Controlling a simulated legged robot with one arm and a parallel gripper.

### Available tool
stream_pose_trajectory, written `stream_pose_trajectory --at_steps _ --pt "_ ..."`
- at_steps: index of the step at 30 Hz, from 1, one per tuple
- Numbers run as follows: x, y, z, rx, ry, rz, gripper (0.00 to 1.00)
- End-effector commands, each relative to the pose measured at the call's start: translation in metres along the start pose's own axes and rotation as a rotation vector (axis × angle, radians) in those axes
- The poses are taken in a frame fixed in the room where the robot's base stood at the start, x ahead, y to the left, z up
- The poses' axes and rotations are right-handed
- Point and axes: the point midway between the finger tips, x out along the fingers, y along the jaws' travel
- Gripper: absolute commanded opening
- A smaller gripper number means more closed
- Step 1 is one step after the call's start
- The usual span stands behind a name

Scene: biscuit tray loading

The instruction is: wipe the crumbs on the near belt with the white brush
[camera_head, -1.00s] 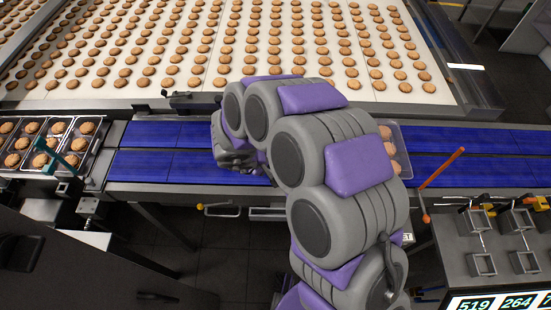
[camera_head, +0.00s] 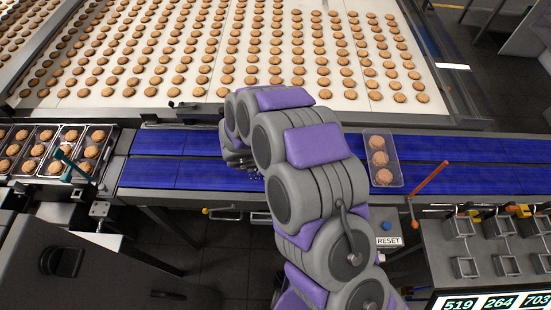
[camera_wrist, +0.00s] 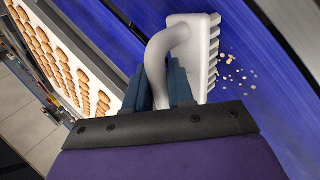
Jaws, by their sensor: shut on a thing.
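My gripper (camera_wrist: 168,85) is shut on the curved handle of the white brush (camera_wrist: 203,35) in the wrist view. The brush head's ridged bristle side faces right, over the blue near belt (camera_wrist: 270,130). Pale crumbs (camera_wrist: 228,72) lie scattered on the belt just right of the bristles. I cannot tell whether the bristles touch the belt. In the head view my gripper (camera_head: 236,160) is over the near belt (camera_head: 170,175), mostly hidden by my arm, and the brush cannot be made out.
A clear tray with biscuits (camera_head: 400,175) sits on the belts right of my arm. An orange-red lever (camera_head: 430,178) stands beyond it. Filled biscuit trays (camera_head: 22,165) are at the left end. The wide white biscuit conveyor (camera_head: 140,100) lies behind.

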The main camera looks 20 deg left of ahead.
Motion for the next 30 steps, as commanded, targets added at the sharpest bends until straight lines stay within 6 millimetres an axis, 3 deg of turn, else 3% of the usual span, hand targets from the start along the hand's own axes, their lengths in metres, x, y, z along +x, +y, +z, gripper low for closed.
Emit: stream_pose_trajectory --at_steps 30 --pt "0.007 0.019 -0.019 0.0 -0.001 0.0 0.0"
